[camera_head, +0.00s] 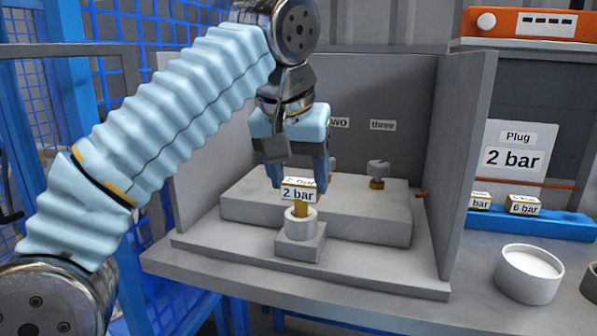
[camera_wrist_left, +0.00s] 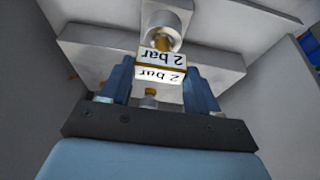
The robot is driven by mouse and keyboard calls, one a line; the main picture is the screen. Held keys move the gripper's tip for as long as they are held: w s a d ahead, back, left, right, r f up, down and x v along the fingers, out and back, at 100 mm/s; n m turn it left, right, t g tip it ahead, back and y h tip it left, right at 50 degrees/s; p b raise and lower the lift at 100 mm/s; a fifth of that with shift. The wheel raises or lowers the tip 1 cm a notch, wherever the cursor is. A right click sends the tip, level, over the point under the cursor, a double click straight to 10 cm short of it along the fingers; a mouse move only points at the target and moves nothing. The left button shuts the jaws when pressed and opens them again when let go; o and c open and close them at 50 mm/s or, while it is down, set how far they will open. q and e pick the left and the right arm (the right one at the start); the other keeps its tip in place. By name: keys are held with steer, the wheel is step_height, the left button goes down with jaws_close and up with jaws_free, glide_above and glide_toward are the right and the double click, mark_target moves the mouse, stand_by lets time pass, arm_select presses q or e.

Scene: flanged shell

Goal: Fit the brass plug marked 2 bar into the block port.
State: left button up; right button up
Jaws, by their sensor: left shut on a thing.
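The brass plug marked 2 bar (camera_head: 299,191) is upright between the fingers of my left gripper (camera_head: 299,180), which is shut on it. Its brass stem (camera_head: 300,208) meets the white round port (camera_head: 300,226) on the front of the grey block (camera_head: 350,212). How deep the stem sits in the port I cannot tell. In the left wrist view the plug (camera_wrist_left: 163,57) shows its label between the fingers (camera_wrist_left: 160,85), in line with the port (camera_wrist_left: 165,25). My right gripper is not in view.
A valve-like knob (camera_head: 378,170) stands under the label three. A blue rack (camera_head: 560,222) at right holds other plugs, including one marked 6 bar (camera_head: 523,205). A white bowl (camera_head: 528,275) stands in front of it. A sign (camera_head: 514,158) reads Plug 2 bar.

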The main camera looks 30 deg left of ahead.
mark_target(301, 199)
arm_select(q)
steer(key=shift+f+b, duration=0.85)
steer(key=shift+f, duration=0.4)
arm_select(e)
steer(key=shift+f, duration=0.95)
arm_select(q)
steer(key=o, duration=1.2)
